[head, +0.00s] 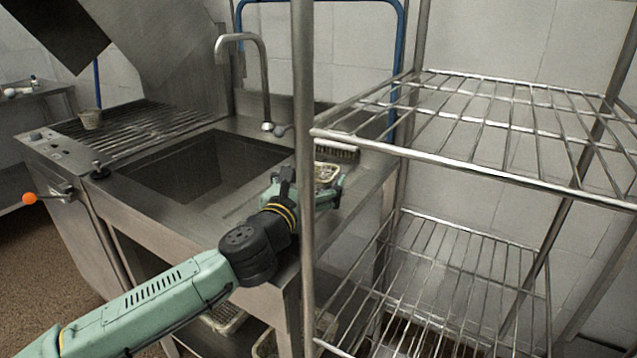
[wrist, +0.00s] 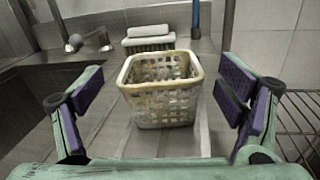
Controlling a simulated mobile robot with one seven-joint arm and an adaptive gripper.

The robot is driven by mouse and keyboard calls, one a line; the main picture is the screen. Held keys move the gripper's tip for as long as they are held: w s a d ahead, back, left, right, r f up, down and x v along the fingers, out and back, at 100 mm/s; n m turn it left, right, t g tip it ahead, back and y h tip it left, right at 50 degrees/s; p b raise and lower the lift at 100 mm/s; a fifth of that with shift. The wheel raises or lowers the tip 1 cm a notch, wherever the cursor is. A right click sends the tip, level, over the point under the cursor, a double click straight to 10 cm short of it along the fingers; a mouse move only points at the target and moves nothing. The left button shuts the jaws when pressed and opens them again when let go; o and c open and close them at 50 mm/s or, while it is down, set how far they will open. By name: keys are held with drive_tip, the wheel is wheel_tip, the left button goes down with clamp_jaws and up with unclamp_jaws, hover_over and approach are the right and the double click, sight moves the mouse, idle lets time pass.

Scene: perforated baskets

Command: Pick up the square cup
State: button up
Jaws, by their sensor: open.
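A square, perforated cream-coloured basket (wrist: 160,105) with a yellowish rim stands upright on the steel counter, centred in the wrist view. In the head view the same basket (head: 326,173) shows only in part, behind my gripper. My gripper (wrist: 160,110) is open, with one purple-padded finger to the left of the basket and one to the right. Gaps show between both fingers and the basket, and nothing is held.
A wire rack (head: 470,130) with an upright post stands close on the right.

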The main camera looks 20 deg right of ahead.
sight(324, 166)
drive_tip(key=p+x, duration=0.1)
drive_tip(key=x, duration=0.4)
drive_tip(key=shift+w+d+f, duration=0.1)
drive_tip(key=shift+f, duration=0.05)
drive_tip(key=shift+c, duration=0.3)
drive_tip(key=c, duration=0.8)
